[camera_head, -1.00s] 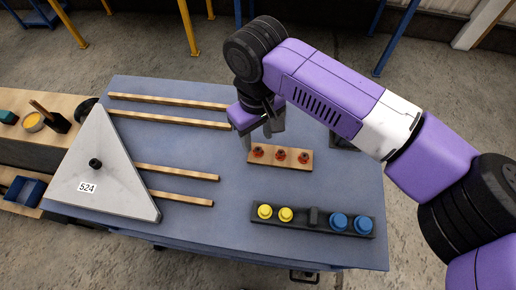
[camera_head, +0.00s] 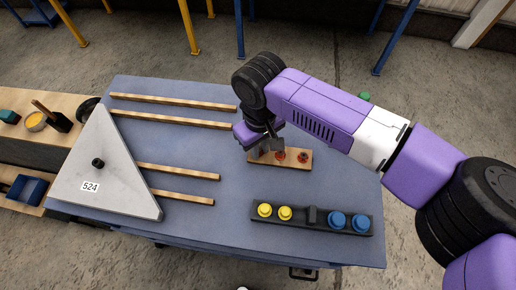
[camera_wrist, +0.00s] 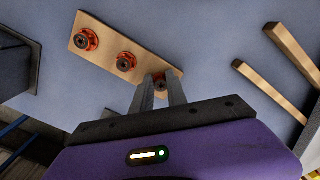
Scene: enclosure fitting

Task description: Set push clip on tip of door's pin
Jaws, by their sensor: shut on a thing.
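A wooden block (camera_head: 290,164) on the blue table carries red push clips in a row. The middle clip (camera_head: 280,155) and the right clip (camera_head: 303,157) show in the head view. My gripper (camera_head: 263,150) is down at the block's left end, shut on the left clip (camera_wrist: 161,82), which shows between the fingers in the wrist view. The clip still sits at the block. The door is a grey triangular panel (camera_head: 110,185) marked 524, lying at the table's left. A dark round pin (camera_head: 98,162) stands up from its middle.
Wooden strips (camera_head: 172,119) lie beside and behind the panel. A dark holder (camera_head: 310,231) with yellow and blue knobs stands at the table's front right. The table's middle (camera_head: 225,180) is clear. A side bench (camera_head: 20,135) with small items stands at the left.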

